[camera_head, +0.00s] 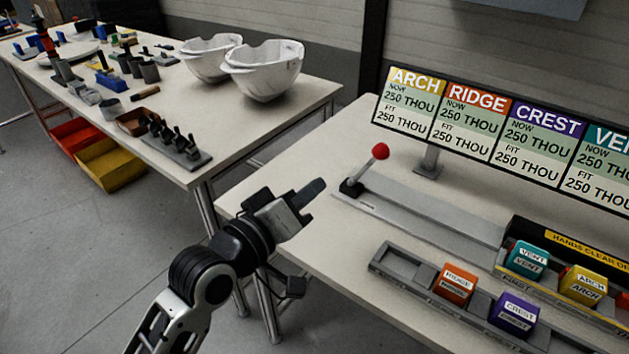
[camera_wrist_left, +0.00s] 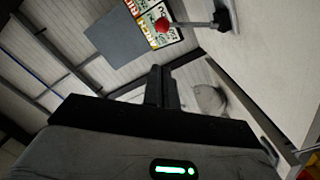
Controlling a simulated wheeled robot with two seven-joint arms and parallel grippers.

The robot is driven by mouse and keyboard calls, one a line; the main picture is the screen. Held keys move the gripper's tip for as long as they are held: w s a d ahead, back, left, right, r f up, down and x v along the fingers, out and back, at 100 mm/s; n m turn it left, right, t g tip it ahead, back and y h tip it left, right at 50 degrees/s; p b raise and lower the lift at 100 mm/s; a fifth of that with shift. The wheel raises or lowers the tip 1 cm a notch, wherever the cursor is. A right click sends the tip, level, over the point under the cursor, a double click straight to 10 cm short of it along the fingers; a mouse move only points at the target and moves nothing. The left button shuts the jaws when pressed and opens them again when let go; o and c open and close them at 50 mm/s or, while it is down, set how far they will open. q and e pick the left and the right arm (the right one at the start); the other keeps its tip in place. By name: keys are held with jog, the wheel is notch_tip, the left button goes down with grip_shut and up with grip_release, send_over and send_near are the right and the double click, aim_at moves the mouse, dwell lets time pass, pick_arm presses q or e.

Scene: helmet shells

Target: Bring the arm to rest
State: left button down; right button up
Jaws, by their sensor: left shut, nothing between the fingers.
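My left gripper (camera_head: 308,198) is shut and empty. In the head view it is held up in the air at the front left edge of the near table (camera_head: 300,235), apart from everything on it. Its closed fingers (camera_wrist_left: 160,88) also show in the left wrist view. My right gripper is in neither view.
A lever with a red knob (camera_head: 380,151) stands on a grey rail. A tray (camera_head: 395,262) holds orange and purple blocks; teal and yellow blocks (camera_head: 583,285) sit behind. A sign board (camera_head: 490,130) stands at the back. Two white helmet shells (camera_head: 265,72) rest on the far table.

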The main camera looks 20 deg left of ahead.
pick_arm(q)
jog(key=s+f+m+g+y, duration=0.1)
jog(key=s+f+m+g, duration=0.1)
jog(key=s+f, duration=0.2)
jog(key=s+a+f+m+g+y, duration=0.1)
jog(key=s+f, duration=0.4)
jog(key=f, duration=0.6)
jog(key=s+f+m+g+y, duration=0.1)
jog(key=s+f+m, duration=0.3)
jog(key=f, duration=0.4)
jog(key=shift+s+a+m+g, duration=0.15)
jog(key=shift+s+m+g, duration=0.15)
jog(key=shift+s+g, duration=0.45)
